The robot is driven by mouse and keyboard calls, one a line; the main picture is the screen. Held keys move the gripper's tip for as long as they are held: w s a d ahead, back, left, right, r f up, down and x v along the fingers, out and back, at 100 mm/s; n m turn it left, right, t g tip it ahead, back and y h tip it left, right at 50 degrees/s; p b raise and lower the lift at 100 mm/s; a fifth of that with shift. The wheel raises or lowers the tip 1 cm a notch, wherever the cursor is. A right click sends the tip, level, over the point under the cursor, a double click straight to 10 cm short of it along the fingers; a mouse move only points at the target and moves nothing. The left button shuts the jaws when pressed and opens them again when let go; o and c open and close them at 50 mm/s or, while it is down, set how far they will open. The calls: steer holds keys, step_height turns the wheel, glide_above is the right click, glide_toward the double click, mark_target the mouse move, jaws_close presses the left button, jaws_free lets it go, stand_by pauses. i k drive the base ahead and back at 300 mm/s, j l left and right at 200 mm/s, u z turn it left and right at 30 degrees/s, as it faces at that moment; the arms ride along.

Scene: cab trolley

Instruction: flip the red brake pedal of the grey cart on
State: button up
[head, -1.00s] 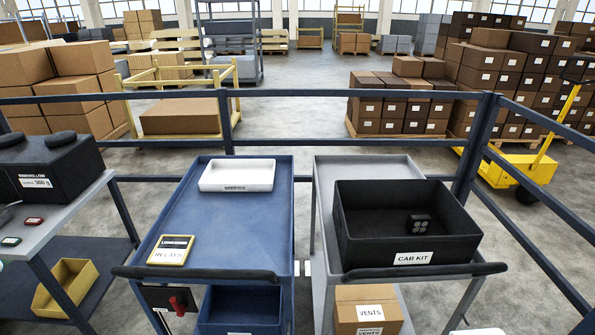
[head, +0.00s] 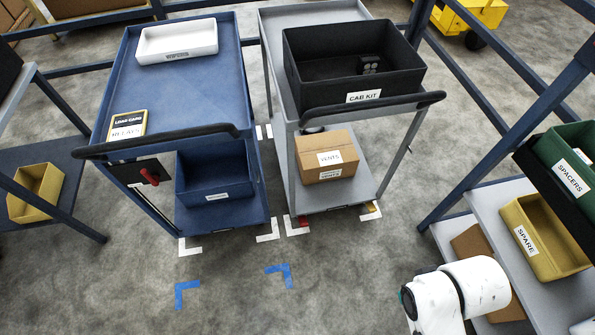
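The grey cart (head: 383,121) stands right of centre in the head view, behind white floor corner marks. A small red pedal (head: 303,222) shows low at the front left corner of its bottom shelf, near the floor. It is too small to tell whether it is up or down. A small yellow pedal-like piece (head: 373,209) sits at the front right corner. My white arm shows at the bottom right, well in front of the cart and apart from it. My gripper is not in view.
The blue cart (head: 180,87) stands close on the left, with a red-handled lever (head: 150,176) on its front. The grey cart bears a black CAB KIT bin (head: 305,80) and a VENTS box (head: 327,155). A rack with a SPARE bin (head: 545,237) stands right. Floor in front is clear.

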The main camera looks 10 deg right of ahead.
mark_target(302, 221)
steer(key=k+j, duration=0.15)
steer(key=k, duration=0.35)
steer(key=k+j, duration=0.1)
steer(key=k, duration=0.35)
steer(key=i, duration=2)
